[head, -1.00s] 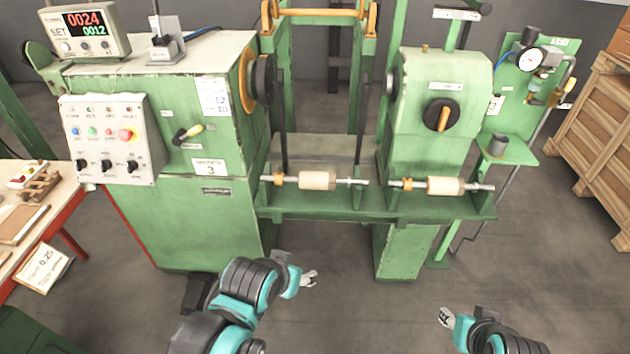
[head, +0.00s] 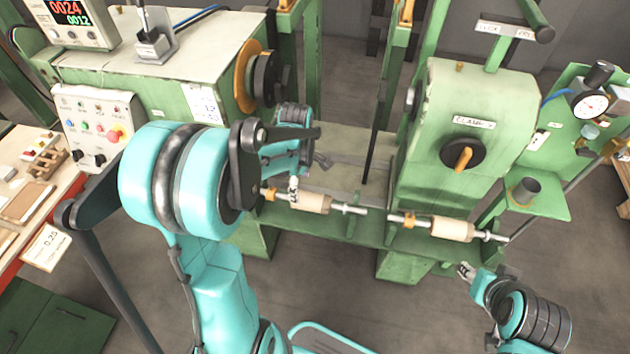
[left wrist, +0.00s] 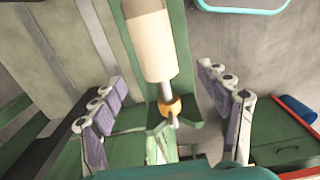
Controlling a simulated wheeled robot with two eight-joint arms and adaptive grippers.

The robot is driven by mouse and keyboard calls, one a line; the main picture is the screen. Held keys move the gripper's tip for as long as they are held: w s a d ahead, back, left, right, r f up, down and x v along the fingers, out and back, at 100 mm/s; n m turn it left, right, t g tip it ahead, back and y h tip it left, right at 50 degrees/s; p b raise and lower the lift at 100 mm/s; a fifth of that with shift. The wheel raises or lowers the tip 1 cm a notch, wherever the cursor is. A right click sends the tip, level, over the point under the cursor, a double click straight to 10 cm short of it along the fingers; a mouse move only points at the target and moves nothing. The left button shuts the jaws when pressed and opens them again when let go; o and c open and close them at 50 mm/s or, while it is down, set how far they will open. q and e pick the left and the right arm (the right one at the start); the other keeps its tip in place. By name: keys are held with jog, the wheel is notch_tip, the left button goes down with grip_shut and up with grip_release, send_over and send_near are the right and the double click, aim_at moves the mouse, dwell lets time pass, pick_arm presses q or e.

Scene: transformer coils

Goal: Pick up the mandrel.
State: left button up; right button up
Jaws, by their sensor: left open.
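Two mandrels, each a metal shaft with a beige cylinder and an orange collar, lie along the front of the green machine. The left mandrel (head: 312,202) is below the left gripper; the right mandrel (head: 453,229) is in front of the clamp housing. My left gripper (head: 308,173) is open and empty at the left mandrel's collar end. In the left wrist view, this mandrel's beige cylinder (left wrist: 148,42) and collar (left wrist: 171,106) show between the spread fingers (left wrist: 172,105), apart from both. My right gripper (head: 466,271) is below the right mandrel; its jaw opening is too small to judge.
The control cabinet (head: 185,85) is behind my left arm. A cup (head: 525,190) stands on a green shelf at the right. Floor is clear below the machine's middle.

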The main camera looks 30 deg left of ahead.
aim_at(305, 195)
pick_arm(q)
jog(key=shift+w+a+f, duration=0.1)
jog(key=shift+f, duration=0.3)
jog(key=shift+f+b, duration=0.6)
jog(key=shift+f, duration=0.35)
jog(key=f, duration=0.1)
jog(key=f+b, duration=0.1)
jog(key=f, duration=0.1)
jog(key=d+f+b, duration=0.1)
jog(key=f, duration=0.1)
jog(key=shift+w+f, duration=0.1)
jog(key=shift+w, duration=0.2)
jog(key=shift+c, duration=0.3)
grip_shut()
jog(key=shift+r, duration=0.2)
